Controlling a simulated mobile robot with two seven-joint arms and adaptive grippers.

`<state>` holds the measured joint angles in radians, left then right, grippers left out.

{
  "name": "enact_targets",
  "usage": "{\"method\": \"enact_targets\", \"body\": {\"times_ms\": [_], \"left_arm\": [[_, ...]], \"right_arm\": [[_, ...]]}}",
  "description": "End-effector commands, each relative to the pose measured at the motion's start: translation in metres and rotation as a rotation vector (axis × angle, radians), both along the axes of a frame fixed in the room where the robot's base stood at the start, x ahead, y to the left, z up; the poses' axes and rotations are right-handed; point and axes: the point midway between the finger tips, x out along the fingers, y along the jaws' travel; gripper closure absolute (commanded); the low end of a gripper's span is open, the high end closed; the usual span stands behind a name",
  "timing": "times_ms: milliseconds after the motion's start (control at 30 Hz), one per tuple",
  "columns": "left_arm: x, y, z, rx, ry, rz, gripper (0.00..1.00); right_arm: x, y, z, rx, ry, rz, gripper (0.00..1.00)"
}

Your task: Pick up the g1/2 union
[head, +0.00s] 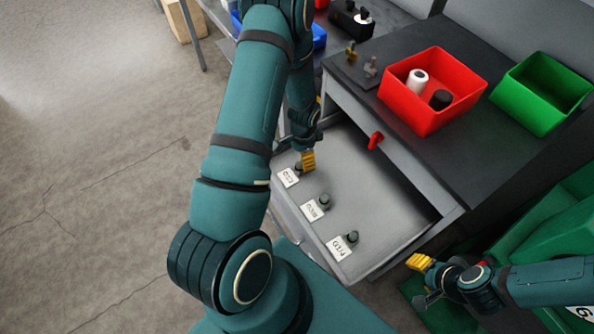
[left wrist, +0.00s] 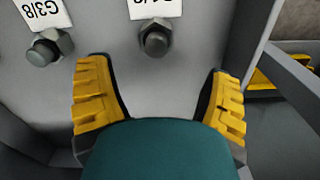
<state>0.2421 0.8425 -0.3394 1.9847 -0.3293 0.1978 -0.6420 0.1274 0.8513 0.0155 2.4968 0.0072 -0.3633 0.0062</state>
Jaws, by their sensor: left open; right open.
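An open grey drawer (head: 375,210) holds three small dark metal fittings, each beside a white label. The far fitting (head: 298,167), whose label is not clearly readable, is the likely g1/2 union; in the left wrist view it (left wrist: 156,38) stands beside a label cut off by the top edge. My left gripper (head: 308,161) is open over it; in the left wrist view the fitting is ahead of the gap between the yellow fingers (left wrist: 157,72), apart from both. The G3/8 fitting (head: 324,201) and G1/4 fitting (head: 352,236) stand nearer. My right gripper (head: 421,264) is open and empty, outside the drawer.
A red bin (head: 430,117) with a white and a black part stands on the dark worktop (head: 470,150), with an empty green bin (head: 540,96) to its right. The drawer wall lies close to the right finger in the left wrist view. A red handle (head: 375,140) projects near the drawer.

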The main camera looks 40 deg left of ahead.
Motion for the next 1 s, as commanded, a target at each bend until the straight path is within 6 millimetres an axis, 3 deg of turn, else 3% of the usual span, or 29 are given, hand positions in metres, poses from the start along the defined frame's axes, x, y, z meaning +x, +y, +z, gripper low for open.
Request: {"method": "enact_targets", "body": {"times_ms": [267, 600, 933, 1000], "left_arm": [[-0.003, 0.000, -0.021, 0.000, 0.001, 0.002, 0.20], [-0.014, 0.001, -0.064, -0.001, 0.000, 0.000, 0.20], [-0.013, 0.001, -0.068, -0.001, -0.002, 0.001, 0.20], [-0.013, 0.001, -0.068, -0.001, -0.002, 0.001, 0.45]], "right_arm": [[-0.001, 0.000, -0.003, 0.000, 0.002, 0.002, 0.53], [-0.003, 0.001, -0.009, 0.002, 0.006, 0.006, 0.53], [-0.003, 0.001, -0.009, 0.002, 0.007, 0.006, 0.53], [-0.003, 0.001, -0.009, 0.002, 0.007, 0.006, 0.53]]}}
